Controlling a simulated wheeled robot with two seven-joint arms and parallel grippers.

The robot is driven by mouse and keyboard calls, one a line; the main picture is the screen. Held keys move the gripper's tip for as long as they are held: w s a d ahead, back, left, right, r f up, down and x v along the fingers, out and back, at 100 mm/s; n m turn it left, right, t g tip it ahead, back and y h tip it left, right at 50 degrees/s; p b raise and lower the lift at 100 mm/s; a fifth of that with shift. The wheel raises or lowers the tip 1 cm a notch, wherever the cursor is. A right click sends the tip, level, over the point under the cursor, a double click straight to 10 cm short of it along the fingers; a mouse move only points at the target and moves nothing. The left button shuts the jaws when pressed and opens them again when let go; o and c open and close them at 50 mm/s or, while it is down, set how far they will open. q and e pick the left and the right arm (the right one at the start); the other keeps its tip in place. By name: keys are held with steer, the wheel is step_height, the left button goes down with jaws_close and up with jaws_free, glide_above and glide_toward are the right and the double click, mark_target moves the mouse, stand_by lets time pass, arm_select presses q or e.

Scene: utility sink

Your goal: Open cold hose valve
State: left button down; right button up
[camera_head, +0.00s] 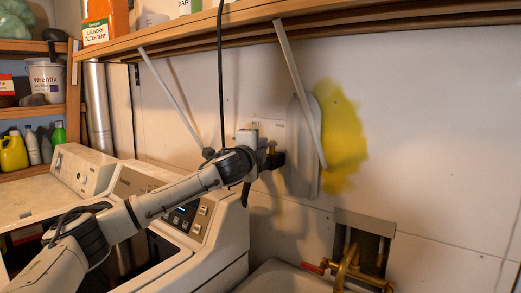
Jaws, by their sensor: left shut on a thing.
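My left arm reaches in from the left across the washing machine to the wall. My left gripper (275,158) is at a small brass hose valve (271,146) on the wall, under two small labels too blurred to read surely. Its dark fingers are shut on the valve, which they partly hide; I cannot tell how its handle is turned. Another part of the valve area, to the left, is hidden behind my wrist. My right gripper is not in view.
A washing machine (216,212) stands below my left arm. A sink (278,279) with a brass faucet (349,266) is at the bottom right. A wooden shelf (236,24) with a detergent box (105,19) and slanted braces (299,88) runs above. A black cord hangs by my wrist.

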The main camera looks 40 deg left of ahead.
arm_select(q)
steer(key=n+g+y, duration=0.1)
steer(key=d+n+g+y, duration=0.1)
steer(key=y, duration=0.1)
steer(key=shift+d+n+g+y+p, duration=0.2)
steer(key=shift+n+g+y, duration=0.5)
steer(key=shift+n+y, duration=0.1)
steer(key=shift+d+n+g+y+p, duration=0.15)
steer(key=shift+n+g+y+p, duration=0.05)
steer(key=shift+n+g+y, duration=0.55)
steer(key=shift+s, duration=0.1)
steer(key=c, duration=1.9)
jaws_free()
steer(key=shift+o, duration=0.2)
steer(key=b+v, duration=0.2)
steer(key=v, duration=0.8)
steer(key=shift+d, duration=0.2)
